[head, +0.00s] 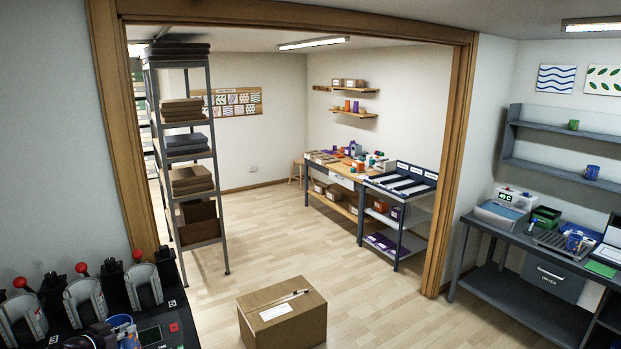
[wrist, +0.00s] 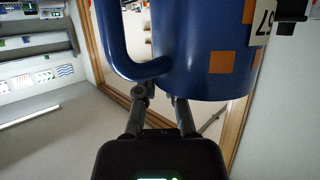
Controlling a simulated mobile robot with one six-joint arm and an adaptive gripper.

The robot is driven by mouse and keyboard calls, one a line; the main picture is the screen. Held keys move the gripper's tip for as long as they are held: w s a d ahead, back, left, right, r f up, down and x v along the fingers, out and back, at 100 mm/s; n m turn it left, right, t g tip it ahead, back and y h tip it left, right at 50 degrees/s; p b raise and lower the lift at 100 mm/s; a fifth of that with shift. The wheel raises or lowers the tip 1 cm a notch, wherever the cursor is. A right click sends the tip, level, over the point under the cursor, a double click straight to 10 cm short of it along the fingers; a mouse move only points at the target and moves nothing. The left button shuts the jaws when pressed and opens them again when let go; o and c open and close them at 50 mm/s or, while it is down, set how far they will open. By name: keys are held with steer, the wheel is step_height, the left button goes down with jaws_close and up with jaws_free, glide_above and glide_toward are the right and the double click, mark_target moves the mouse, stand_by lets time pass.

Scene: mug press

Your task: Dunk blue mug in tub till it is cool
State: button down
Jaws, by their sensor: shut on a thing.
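The blue mug (wrist: 205,50) fills the upper middle of the wrist view, with orange squares and a white label marked with dark characters. Its thick handle (wrist: 115,45) is on the left there. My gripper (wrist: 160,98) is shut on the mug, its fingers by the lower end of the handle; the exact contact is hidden. In the head view, a blue mug (head: 121,321) shows at the bottom left by the presses, partly hidden by dark parts.
Several mug presses with red knobs (head: 82,268) line the dark bench at left. A cardboard box (head: 283,312) sits on the floor in front of the wide doorway. Floor between box and right bench is clear.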

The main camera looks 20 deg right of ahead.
step_height(320, 180, down, 19)
steer(key=s+b, duration=0.1)
steer(key=b, duration=1.7)
